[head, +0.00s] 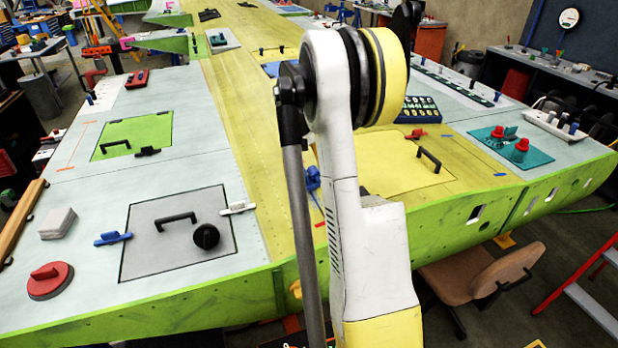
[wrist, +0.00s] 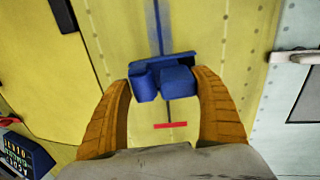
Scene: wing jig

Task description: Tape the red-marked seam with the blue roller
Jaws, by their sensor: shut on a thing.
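My gripper (wrist: 163,78) has its two orange fingers closed on the blue roller (wrist: 178,83) in the wrist view. The roller sits over the dark seam (wrist: 168,110) on the yellow panel; whether it touches the surface I cannot tell. A blue strip (wrist: 156,28) lies along the seam above the roller. Below the roller the seam is bare and dark down to a short red mark (wrist: 170,125). In the head view the roller (head: 313,180) shows partly beside my arm, with the red mark (head: 320,224) nearer the front edge. My fingers are hidden there.
A black handle (head: 429,160) stands on the yellow hatch right of the seam. A grey hatch with a black handle (head: 176,218) and a white clamp (head: 238,208) lie to the left. Teal tray with red knobs (head: 511,147) is at right. The green wing edge (head: 470,215) runs along the front.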

